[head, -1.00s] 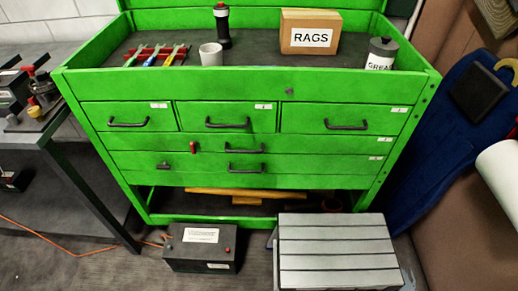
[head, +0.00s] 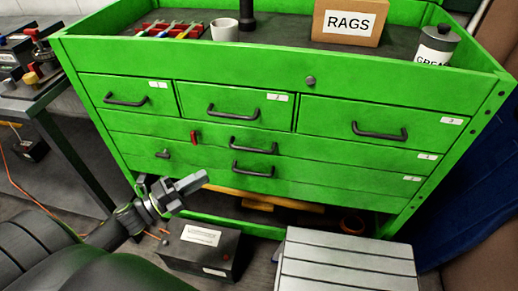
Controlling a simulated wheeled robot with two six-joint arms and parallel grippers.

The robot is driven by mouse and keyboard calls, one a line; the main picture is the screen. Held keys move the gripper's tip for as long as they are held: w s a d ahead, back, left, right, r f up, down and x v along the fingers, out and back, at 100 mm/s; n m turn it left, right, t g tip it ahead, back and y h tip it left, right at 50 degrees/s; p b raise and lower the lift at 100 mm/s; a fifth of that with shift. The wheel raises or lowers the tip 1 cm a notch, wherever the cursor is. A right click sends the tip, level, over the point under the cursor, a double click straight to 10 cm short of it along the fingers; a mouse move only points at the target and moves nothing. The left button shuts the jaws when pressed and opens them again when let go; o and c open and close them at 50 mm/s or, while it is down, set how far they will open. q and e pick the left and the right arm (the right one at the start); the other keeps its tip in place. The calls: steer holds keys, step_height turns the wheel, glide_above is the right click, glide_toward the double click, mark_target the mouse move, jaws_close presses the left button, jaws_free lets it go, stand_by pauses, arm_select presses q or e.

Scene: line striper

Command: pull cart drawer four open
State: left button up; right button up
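The green tool cart (head: 250,67) stands in front of me. Drawer four (head: 345,153) is the wide upper drawer below the row of three small ones, with its label (head: 427,156) at the right. It looks closed, flush with the front. Its dark bar handle (head: 253,147) is near the middle, and a small red piece (head: 195,138) sits on its left part. My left gripper (head: 198,180) is low and left, below and left of that handle, apart from it. I see nothing held, but its finger gap is unclear. My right gripper is not in view.
Another wide drawer with a similar handle (head: 253,170) and a small dark knob (head: 162,154) lies just below. A black battery-like box (head: 200,252) and a grey slatted step (head: 345,262) stand on the floor before the cart. A workbench (head: 45,105) is at left.

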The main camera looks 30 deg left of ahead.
mark_target(251, 149)
arm_select(q)
steer(key=p+x, duration=0.3)
steer(key=x, duration=1.3)
steer(key=shift+w+d+r, duration=0.1)
steer(key=shift+w, duration=0.2)
steer(key=shift+c, duration=0.3)
jaws_close()
